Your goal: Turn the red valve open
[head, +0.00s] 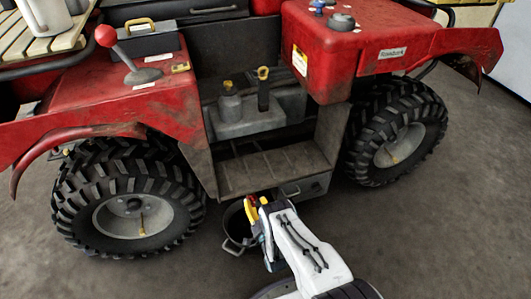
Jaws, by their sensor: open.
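My gripper (256,210) is in front of the quad's footwell, low down near the floor, and is seen from behind. It is open. A small red piece (253,200) shows right at its yellow tip. It may be the red valve, but I cannot tell whether it is that or part of my gripper, nor whether the two touch. My gripper and arm hide much of what lies beyond. A grey drawer-like box (305,188) with a small fitting sits under the step, just right of my gripper.
A dark pan (236,222) with a metal handle stands on the floor left of my gripper. The red quad (345,60) has wheels at left (130,212) and right (400,140). A red-knobbed lever (106,36) stands on its left fender. The floor in front is clear.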

